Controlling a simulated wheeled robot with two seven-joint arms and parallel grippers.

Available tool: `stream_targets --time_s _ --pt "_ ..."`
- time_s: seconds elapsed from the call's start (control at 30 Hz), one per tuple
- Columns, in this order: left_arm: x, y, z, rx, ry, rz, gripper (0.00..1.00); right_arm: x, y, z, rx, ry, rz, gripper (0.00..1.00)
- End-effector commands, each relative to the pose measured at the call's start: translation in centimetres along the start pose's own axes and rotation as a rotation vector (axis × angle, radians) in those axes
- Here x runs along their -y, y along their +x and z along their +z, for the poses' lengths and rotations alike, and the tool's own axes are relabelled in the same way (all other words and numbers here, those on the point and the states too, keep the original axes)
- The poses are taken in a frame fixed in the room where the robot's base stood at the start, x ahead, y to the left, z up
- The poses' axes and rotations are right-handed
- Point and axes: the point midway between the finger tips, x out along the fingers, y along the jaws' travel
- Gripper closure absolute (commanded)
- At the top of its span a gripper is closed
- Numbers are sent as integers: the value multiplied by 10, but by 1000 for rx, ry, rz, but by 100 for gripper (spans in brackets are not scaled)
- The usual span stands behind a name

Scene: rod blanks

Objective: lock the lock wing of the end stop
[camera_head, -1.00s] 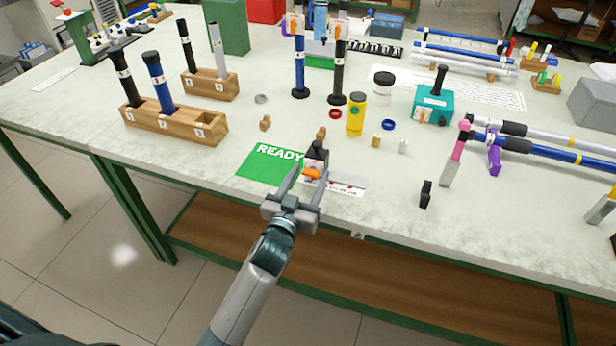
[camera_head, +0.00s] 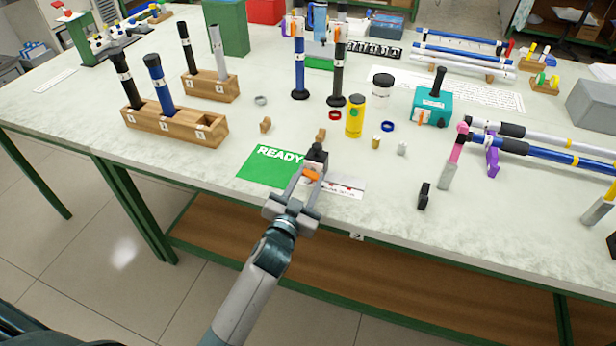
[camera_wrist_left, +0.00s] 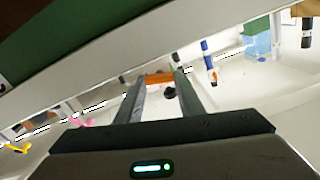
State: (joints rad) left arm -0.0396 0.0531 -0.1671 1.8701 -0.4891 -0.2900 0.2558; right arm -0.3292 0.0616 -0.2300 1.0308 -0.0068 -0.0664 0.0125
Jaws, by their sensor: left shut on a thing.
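The end stop (camera_head: 316,154) is a small dark block at the near edge of the table, on a pale strip with a printed label (camera_head: 346,188). Its orange lock wing (camera_head: 311,174) faces me. My left gripper (camera_head: 308,181) reaches in from below, with its two fingers closed on the wing from either side. In the left wrist view, the orange wing (camera_wrist_left: 158,78) shows between the fingertips (camera_wrist_left: 160,84). The fingers partly hide the stop, so I cannot tell the wing's exact angle. My right gripper is not in view.
A green READY mat (camera_head: 271,165) lies just left of the stop. A small black part (camera_head: 424,196) stands to the right. Behind are a yellow bottle (camera_head: 355,116), a teal block (camera_head: 433,108) and wooden racks (camera_head: 175,125) holding rods. Table between is mostly clear.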

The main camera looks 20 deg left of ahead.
Motion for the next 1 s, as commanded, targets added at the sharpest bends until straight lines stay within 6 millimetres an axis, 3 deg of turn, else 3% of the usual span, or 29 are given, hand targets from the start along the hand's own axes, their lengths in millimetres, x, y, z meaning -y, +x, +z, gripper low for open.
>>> stream_targets --time_s 0.4,0.7,1.0 --pt "-1 0 -1 1 391 0 88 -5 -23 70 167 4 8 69" --pt "-2 0 0 0 677 0 88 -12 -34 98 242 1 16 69" --pt "-3 0 1 0 960 0 88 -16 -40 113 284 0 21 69"
